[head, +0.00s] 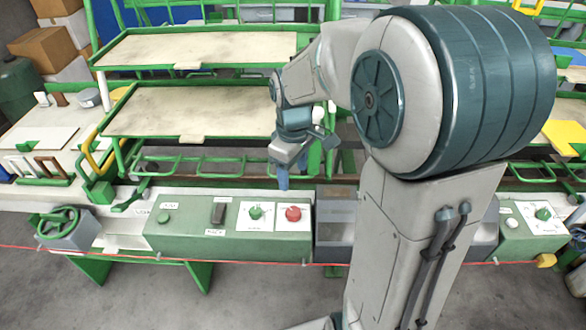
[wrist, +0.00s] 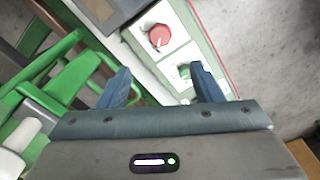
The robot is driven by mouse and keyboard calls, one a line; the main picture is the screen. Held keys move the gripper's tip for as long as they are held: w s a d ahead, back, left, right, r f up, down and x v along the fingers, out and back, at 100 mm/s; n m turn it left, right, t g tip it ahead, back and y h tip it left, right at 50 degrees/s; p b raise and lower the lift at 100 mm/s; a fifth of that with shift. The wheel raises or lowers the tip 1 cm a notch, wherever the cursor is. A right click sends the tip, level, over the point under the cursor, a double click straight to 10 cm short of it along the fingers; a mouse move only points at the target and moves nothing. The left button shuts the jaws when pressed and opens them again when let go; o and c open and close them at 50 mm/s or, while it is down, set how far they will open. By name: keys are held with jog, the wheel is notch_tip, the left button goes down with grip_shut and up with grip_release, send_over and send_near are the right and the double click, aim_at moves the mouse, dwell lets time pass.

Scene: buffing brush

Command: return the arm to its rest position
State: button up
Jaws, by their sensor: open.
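My gripper (head: 283,183) hangs at the end of my arm, pointing down, above the back edge of the green control panel in the head view. In the wrist view, the two blue fingers of my gripper (wrist: 160,88) stand wide apart with nothing between them. A red knob (wrist: 159,36) on a white plate and a green knob (wrist: 185,71) lie beyond the fingertips. My arm covers the right middle of the head view and hides part of the bench.
The green control panel (head: 180,244) carries the red knob (head: 293,213) and green knob (head: 256,212). A grey open bin (head: 335,233) stands to its right. Green-framed shelves (head: 200,48) rise behind. A vise-like device with a green wheel (head: 58,222) sits at left. Grey floor lies in front.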

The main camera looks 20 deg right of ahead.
dwell(0.4)
jog(key=s+r+m+t, duration=0.2)
jog(key=s+r+m, duration=0.2)
jog(key=s+m, duration=0.4)
jog(key=s, duration=0.6)
jog(key=shift+a+t+p, duration=0.15)
jog(key=shift+t+p, duration=0.2)
jog(key=shift+t, duration=0.05)
